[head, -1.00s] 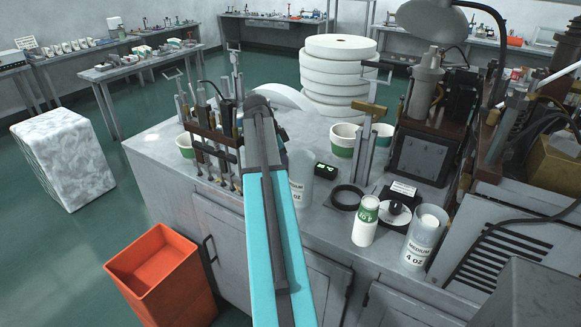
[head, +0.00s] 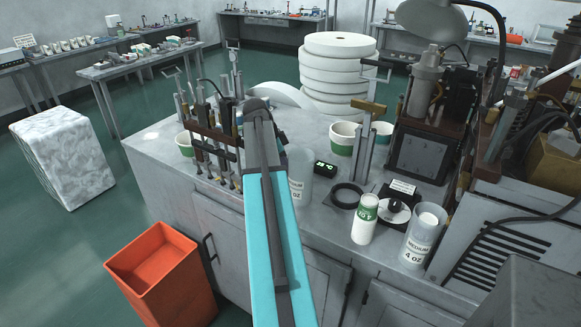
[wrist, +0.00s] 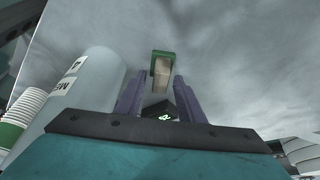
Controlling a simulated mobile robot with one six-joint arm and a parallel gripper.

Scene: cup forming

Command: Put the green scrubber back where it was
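The green scrubber (wrist: 163,68), green with a beige face, shows in the wrist view just beyond my fingertips. It lies on the grey worktop, roughly in line with the gap between the fingers. My gripper (wrist: 160,85) has its two purple-grey fingers apart, and a gap shows on both sides of the scrubber, so it looks open and empty.
A black box with a green display (head: 325,169) stands close by and also shows between my fingers in the wrist view (wrist: 164,116). A large pale cylinder (wrist: 88,88) and stacked cups (wrist: 20,118) are left of the gripper. A tool rack (head: 212,140) stands left of my arm.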

